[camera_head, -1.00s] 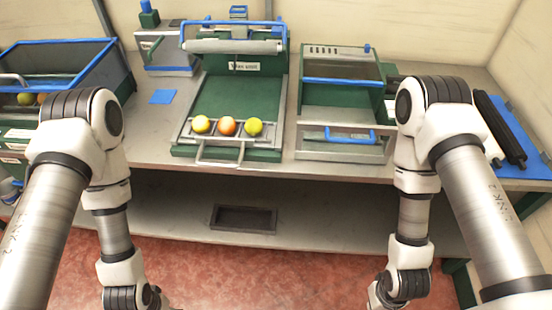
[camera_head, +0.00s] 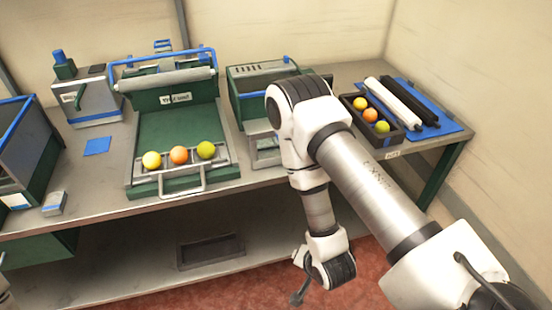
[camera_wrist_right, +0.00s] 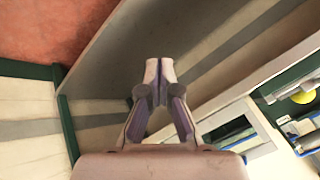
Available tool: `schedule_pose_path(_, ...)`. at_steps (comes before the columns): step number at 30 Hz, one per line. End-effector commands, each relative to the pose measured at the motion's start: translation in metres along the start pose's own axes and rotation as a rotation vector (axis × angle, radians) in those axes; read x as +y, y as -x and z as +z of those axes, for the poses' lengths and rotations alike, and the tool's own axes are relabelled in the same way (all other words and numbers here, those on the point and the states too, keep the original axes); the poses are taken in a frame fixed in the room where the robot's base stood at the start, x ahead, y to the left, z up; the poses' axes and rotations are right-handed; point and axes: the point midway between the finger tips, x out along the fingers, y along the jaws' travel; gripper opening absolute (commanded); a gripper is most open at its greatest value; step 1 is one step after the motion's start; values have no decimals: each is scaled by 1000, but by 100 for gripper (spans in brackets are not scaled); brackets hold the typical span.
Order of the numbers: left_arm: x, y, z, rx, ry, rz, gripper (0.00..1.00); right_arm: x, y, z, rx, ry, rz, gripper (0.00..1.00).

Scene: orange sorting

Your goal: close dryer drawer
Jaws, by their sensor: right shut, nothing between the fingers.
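The dryer is the green box (camera_head: 246,98) with vent slots and a blue bar, at the middle of the bench in the head view. Its pale grey lower drawer (camera_head: 264,150) shows at the front, and my right arm hides its right part. How far the drawer stands out is hard to tell. My right arm hangs in front of the bench. In the right wrist view my right gripper (camera_wrist_right: 159,70) is shut and empty, with its fingertips together over the grey shelf or bench surface. My left gripper is out of view.
Left of the dryer stands a green sloped unit (camera_head: 170,125) with three fruits on its front rack. A dark tray (camera_head: 392,140) with three fruits lies at the right, beside rollers on a blue mat (camera_head: 445,122). A dark tray (camera_head: 210,252) sits on the lower shelf.

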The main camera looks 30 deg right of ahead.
Motion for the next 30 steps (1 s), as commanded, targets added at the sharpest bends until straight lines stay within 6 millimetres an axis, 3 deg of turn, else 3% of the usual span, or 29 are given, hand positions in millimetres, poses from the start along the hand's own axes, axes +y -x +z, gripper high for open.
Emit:
schedule_pose_path(4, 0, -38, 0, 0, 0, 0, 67, -41, -12, -51, 216, -362, -280, 0)
schedule_pose_path(6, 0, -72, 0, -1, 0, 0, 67, -63, -12, -84, 325, -558, -501, 0)
schedule_pose_path(10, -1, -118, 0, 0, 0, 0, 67, -86, 3, -126, 437, -729, -784, 0)
schedule_pose_path(16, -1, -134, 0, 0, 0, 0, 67, -96, 12, -143, 477, -754, -866, 0)
schedule_pose_path(20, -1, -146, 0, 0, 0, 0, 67, -99, 8, -147, 479, -755, -867, 0)
schedule_pose_path(30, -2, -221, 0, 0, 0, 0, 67, -111, -15, -164, 480, -754, -867, 0)
